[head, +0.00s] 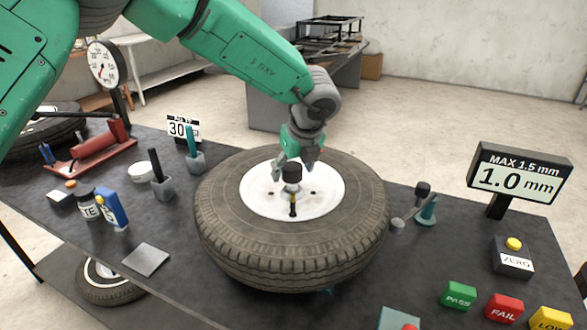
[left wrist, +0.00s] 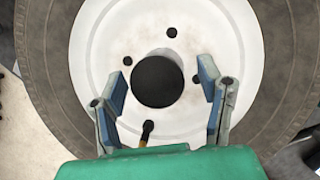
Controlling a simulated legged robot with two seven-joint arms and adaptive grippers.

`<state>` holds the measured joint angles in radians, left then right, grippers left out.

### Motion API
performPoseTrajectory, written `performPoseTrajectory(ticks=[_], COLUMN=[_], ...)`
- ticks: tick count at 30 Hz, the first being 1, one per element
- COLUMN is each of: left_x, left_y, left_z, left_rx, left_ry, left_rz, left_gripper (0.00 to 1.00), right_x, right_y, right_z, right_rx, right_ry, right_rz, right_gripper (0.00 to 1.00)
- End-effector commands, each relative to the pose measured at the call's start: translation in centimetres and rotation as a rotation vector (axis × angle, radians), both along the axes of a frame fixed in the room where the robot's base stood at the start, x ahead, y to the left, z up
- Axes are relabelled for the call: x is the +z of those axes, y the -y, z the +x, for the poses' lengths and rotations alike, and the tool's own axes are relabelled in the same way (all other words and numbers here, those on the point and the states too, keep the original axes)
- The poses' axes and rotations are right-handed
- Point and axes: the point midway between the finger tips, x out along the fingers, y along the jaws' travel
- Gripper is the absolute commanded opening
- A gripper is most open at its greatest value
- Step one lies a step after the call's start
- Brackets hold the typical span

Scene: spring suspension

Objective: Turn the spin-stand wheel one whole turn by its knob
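The wheel (head: 220,222) lies flat on the dark bench, with a black tyre and a white rim (head: 325,190). A thick black cap (head: 292,172) stands at its middle; it shows as a dark disc in the left wrist view (left wrist: 157,80). A slim black peg with a yellow band (head: 293,207) stands on the near side of the rim and looks like the knob; it also shows in the left wrist view (left wrist: 147,130). My left gripper (head: 295,168) is over the rim, open, with its fingers (left wrist: 163,85) on either side of the cap. I cannot tell whether they touch it. My right gripper is not in view.
A display reading 1.0 mm (head: 515,180) and a ZERO button box (head: 513,257) stand at right. PASS (head: 459,295) and FAIL (head: 504,307) blocks lie at front right. Small tools, a red device (head: 95,150) and a grey plate (head: 146,260) are at left.

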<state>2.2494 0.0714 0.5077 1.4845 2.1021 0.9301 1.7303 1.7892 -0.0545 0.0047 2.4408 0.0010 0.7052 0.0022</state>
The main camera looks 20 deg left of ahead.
Motion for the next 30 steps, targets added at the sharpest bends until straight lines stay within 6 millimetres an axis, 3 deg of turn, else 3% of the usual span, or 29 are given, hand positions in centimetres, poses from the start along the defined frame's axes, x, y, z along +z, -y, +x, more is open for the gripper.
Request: performPoseTrajectory(ticks=[7, 21, 30], left_x=[1.8, 9.9, 10.9], left_y=[0.4, 3.0, 3.4], left_z=[-0.3, -2.5, -2.8], left_rx=[-0.001, 0.0, 0.0], left_ry=[0.006, 0.0, -0.004], left_rz=[0.0, 0.0, 0.0], left_gripper=[0.61, 0.61, 0.61], right_x=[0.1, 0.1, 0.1], right_y=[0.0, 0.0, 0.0], right_z=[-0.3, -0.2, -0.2], right_rx=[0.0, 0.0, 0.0], right_ry=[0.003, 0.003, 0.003], right_rz=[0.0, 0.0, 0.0], right_gripper=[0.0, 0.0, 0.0])
